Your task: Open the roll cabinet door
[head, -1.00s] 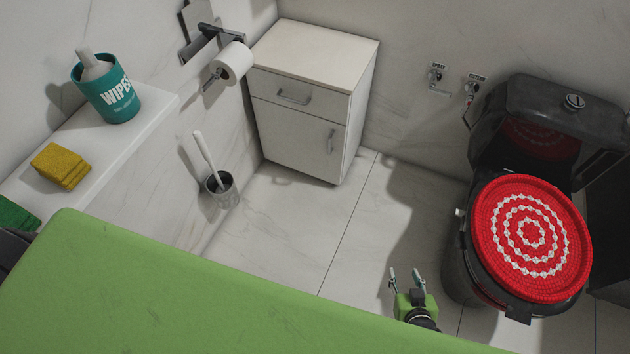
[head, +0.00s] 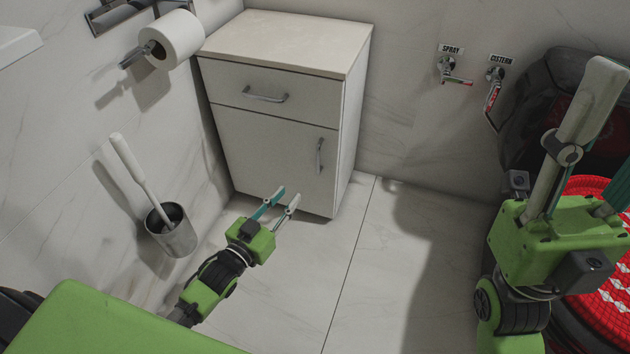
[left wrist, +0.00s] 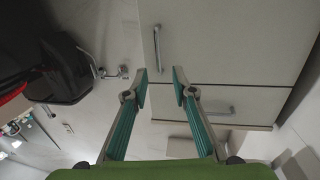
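The white roll cabinet (head: 352,120) stands against the wall in the head view, with a drawer (head: 290,90) above a door (head: 265,150). Both are shut. The door's upright metal handle (head: 319,155) is near its right edge and also shows in the left wrist view (left wrist: 157,35). My left gripper (head: 287,197) is open and empty in front of the door's lower part, below the handle. Its spread fingers (left wrist: 160,80) point at the cabinet in the left wrist view, apart from the handle. My right gripper (head: 620,130) is raised at the right; its fingers look apart, one partly cut off.
A toilet brush in its holder (head: 172,230) stands left of my left arm. A toilet roll (head: 172,38) hangs on the left wall. The red-lidded toilet (head: 605,270) is at the right. The tiled floor (head: 375,260) between is clear.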

